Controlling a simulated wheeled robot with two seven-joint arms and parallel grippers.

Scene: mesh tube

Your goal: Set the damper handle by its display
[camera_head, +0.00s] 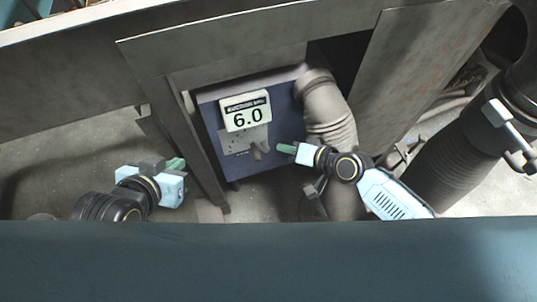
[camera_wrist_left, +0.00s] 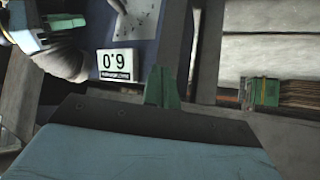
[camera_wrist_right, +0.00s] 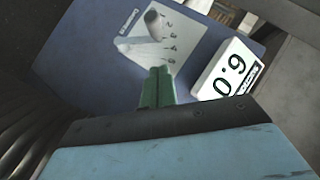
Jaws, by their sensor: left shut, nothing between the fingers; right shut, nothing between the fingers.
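A white display (camera_head: 246,111) reading 6.0 is on a blue panel (camera_head: 286,122); it appears turned over in the left wrist view (camera_wrist_left: 115,63) and tilted in the right wrist view (camera_wrist_right: 229,71). Beside it is a light plate with numbers (camera_wrist_right: 180,38) and a grey lever handle (camera_head: 258,150), whose end also shows in the right wrist view (camera_wrist_right: 154,22). My right gripper (camera_head: 286,149) is shut and empty, its green tips just right of the handle with a small gap. My left gripper (camera_head: 176,164) is shut and empty, left of the panel.
A ribbed grey hose (camera_head: 326,105) runs down beside the panel. A dark ribbed pipe (camera_head: 452,155) with a white fitting and lever (camera_head: 510,128) stands at the right. Grey metal frame posts (camera_head: 198,150) flank the panel. The floor left of the posts is clear.

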